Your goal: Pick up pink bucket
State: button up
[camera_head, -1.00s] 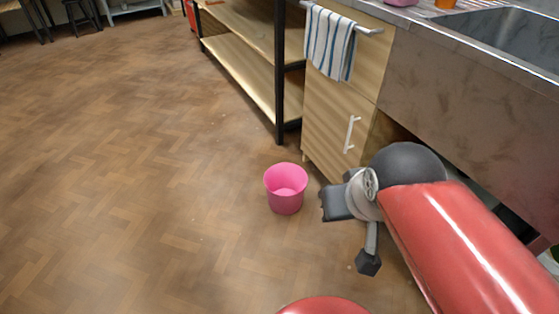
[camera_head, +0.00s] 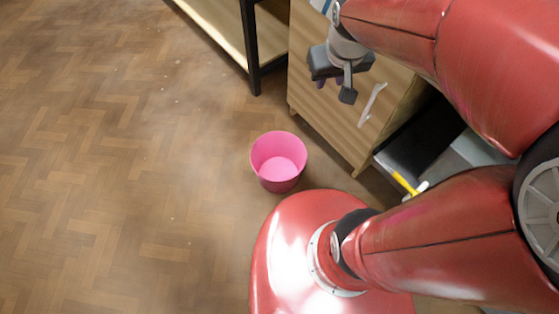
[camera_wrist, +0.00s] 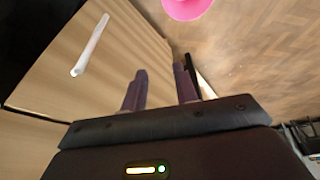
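The pink bucket (camera_head: 278,165) stands upright on the wooden floor in the head view, just in front of the cabinet and beside my red base. It looks empty. Its lower part also shows at the top edge of the wrist view (camera_wrist: 187,9), cut off by the frame. My gripper (camera_head: 335,86) is above and to the right of the bucket, in front of the cabinet face, clear of the bucket. In the wrist view my gripper (camera_wrist: 160,70) has its two dark fingers apart with nothing between them.
The wooden cabinet (camera_head: 312,105) with a white handle (camera_head: 372,104) is close behind my gripper. A shelf unit with a black post (camera_head: 249,45) stands to its left. A yellow-handled item (camera_head: 404,183) lies under the sink area. The floor left of the bucket is clear.

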aim_at(301, 144)
jog(key=w+a+f+n+g+b, duration=0.1)
jog(key=w+f+b, duration=0.1)
jog(key=f, duration=1.3)
jog(key=w+f+g+b, duration=0.1)
jog(key=w+f+b, duration=0.2)
jog(key=f, duration=1.2)
jog(key=w+a+f+n+g+y+b, duration=0.1)
jog(key=w+f+g+b, duration=0.1)
jog(key=f, duration=1.3)
jog(key=shift+w+a+n+b, duration=0.35)
jog(key=shift+w+b, duration=0.1)
jog(key=shift+w, duration=0.15)
jog(key=shift+r, duration=0.1)
grip_shut()
